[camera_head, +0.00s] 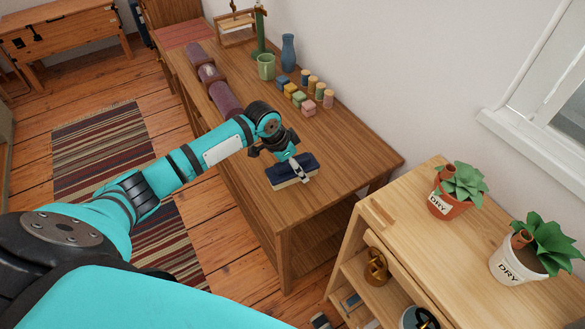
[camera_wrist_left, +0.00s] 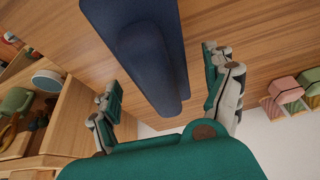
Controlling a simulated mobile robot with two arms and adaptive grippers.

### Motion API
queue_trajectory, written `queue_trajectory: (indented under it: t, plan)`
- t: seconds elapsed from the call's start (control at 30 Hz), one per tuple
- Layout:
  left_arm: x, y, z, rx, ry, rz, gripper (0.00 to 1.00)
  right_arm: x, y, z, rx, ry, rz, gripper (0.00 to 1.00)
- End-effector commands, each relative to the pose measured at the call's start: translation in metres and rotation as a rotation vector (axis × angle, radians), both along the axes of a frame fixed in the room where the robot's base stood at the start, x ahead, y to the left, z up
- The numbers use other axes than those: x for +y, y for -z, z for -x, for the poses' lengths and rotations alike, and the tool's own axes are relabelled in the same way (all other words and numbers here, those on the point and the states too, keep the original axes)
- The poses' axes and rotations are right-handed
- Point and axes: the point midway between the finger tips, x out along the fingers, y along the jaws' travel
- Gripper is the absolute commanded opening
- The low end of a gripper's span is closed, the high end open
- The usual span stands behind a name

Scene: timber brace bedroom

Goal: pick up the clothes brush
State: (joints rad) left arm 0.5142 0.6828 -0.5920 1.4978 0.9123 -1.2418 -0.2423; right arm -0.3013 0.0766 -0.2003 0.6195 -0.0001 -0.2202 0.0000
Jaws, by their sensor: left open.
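The clothes brush (camera_head: 280,176) is dark blue on top with a pale tan strip below. It lies on the long wooden table near its front end. My left gripper (camera_head: 288,163) is over the brush and hides part of it. In the left wrist view, the brush's blue back (camera_wrist_left: 130,40) reaches between the two spread fingers of my left gripper (camera_wrist_left: 165,92), with a gap on each side. I see no finger pressing on it. My right gripper is not in view.
Small coloured blocks (camera_head: 298,97), a green mug (camera_head: 266,67) and a blue vase (camera_head: 288,53) stand farther back on the table. A dark red roll (camera_head: 225,98) lies along its left edge. A lighter wooden cabinet (camera_head: 440,240) with potted plants stands at right.

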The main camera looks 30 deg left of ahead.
Motion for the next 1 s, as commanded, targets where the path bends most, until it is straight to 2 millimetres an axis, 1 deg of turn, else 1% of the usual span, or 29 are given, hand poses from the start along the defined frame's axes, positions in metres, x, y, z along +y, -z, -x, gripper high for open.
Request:
queue_trajectory:
  t: [0.03, 0.1, 0.2, 1.0]
  plan:
    - [-0.002, 0.007, -0.002, 0.002, -0.001, 0.002, 0.85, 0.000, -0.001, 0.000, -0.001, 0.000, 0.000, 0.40]
    - [-0.003, 0.013, -0.005, 0.001, -0.001, 0.001, 0.85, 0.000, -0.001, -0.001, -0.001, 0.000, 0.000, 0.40]
    - [-0.005, 0.018, -0.006, -0.001, 0.001, 0.000, 0.85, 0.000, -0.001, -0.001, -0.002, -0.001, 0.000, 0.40]
    - [-0.004, 0.023, -0.006, -0.002, 0.001, 0.000, 0.85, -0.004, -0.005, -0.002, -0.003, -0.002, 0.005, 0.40]
